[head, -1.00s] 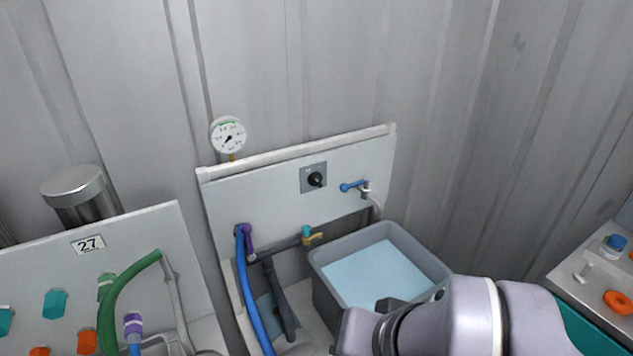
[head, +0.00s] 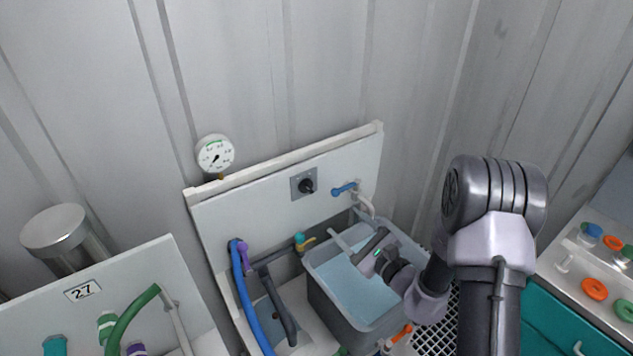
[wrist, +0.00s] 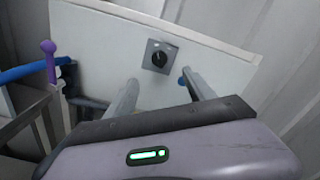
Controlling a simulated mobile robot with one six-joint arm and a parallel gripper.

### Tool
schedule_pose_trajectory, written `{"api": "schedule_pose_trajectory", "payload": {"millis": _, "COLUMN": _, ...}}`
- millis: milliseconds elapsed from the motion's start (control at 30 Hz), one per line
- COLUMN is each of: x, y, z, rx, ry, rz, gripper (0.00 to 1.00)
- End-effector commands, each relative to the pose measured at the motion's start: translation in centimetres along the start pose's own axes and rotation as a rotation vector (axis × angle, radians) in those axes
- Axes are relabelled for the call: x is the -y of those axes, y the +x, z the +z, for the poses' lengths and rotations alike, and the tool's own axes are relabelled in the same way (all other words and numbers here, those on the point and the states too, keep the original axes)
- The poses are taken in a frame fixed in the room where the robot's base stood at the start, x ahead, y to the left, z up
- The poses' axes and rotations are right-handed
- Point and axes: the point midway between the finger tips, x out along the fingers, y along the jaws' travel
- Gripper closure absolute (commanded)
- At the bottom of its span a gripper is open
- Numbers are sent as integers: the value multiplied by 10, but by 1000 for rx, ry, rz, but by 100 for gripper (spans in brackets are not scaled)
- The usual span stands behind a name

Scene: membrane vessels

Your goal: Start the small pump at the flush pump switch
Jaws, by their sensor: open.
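The flush pump switch is a black rotary knob on a grey square plate (head: 304,184) on the white back panel. It also shows in the wrist view (wrist: 159,57), ahead of my gripper and between its two fingers in the picture. My gripper (head: 352,229) is open and empty, above the grey water tub, below and to the right of the switch. Its fingers (wrist: 160,90) are spread apart and do not touch the switch. The small pump itself I cannot make out.
A blue-handled tap (head: 345,188) sits right of the switch. The grey tub (head: 335,312) of water stands below. A pressure gauge (head: 215,155) rises above the panel. A purple-handled valve with a blue hose (head: 246,300) is at left.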

Motion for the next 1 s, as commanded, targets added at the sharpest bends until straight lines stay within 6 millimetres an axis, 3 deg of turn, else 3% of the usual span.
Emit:
{"api": "schedule_pose_trajectory", "payload": {"millis": 400, "x": -4, "y": 102, "z": 1, "rx": 6, "ry": -2, "rz": 7, "gripper": 38}}
{"api": "schedule_pose_trajectory", "payload": {"millis": 600, "x": -3, "y": 143, "z": 1, "rx": 4, "ry": -1, "rz": 6, "gripper": 38}}
{"api": "schedule_pose_trajectory", "payload": {"millis": 800, "x": -2, "y": 162, "z": 2, "rx": 3, "ry": 0, "rz": 5, "gripper": 38}}
{"api": "schedule_pose_trajectory", "payload": {"millis": 1000, "x": -2, "y": 164, "z": 2, "rx": 3, "ry": 1, "rz": 5, "gripper": 38}}
